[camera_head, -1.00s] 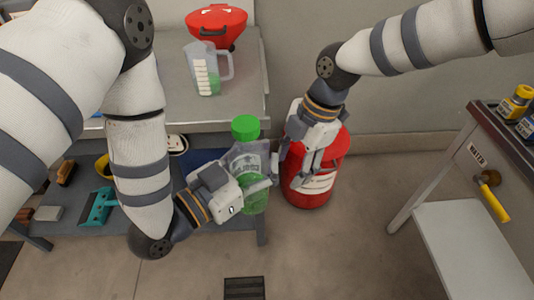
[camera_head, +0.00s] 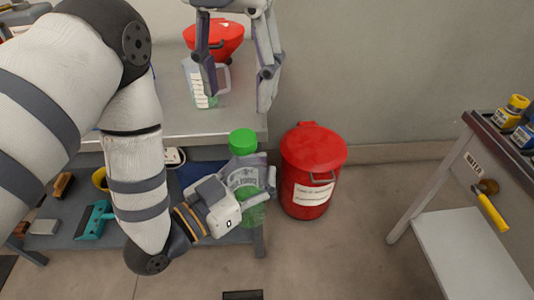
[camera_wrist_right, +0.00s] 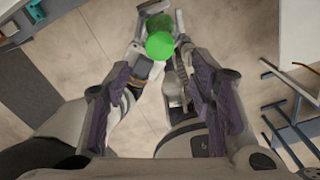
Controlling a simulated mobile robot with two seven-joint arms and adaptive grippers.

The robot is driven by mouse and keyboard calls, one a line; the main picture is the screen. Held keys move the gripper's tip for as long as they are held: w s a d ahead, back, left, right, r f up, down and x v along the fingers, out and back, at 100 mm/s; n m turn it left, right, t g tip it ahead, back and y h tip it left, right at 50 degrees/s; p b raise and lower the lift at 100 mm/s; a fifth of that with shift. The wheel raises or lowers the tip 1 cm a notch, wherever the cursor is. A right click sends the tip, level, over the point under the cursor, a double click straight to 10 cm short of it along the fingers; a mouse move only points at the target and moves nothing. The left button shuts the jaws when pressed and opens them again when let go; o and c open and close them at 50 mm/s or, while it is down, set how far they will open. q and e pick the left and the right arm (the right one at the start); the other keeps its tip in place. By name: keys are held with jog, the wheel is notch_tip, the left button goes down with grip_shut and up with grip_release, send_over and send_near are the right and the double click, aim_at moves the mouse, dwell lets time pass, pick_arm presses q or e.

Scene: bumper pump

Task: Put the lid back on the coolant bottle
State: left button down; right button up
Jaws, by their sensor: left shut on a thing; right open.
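The coolant bottle (camera_head: 246,176) is translucent with green liquid low in it and is held roughly upright in front of the workbench. The green lid (camera_head: 242,141) sits at its top; I cannot tell how tightly. Both also show in the right wrist view, where the lid (camera_wrist_right: 160,45) lies ahead of the fingers and mostly hides the bottle. My left gripper (camera_head: 258,190) is shut around the bottle's body. My right gripper (camera_head: 238,94) is open and empty, above and apart from the lid, with its fingers pointing down in the head view.
A grey workbench (camera_head: 165,112) carries a measuring jug (camera_head: 198,88) and a red funnel-like container (camera_head: 222,42), partly behind my right fingers. A red lidded bin (camera_head: 313,165) stands on the floor. A side table (camera_head: 460,240) is at right. Floor between is clear.

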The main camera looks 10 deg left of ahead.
aim_at(243, 137)
notch_tip(243, 137, down, 8)
jog(key=shift+f, duration=0.1)
dwell(0.4)
jog(key=shift+c, duration=0.2)
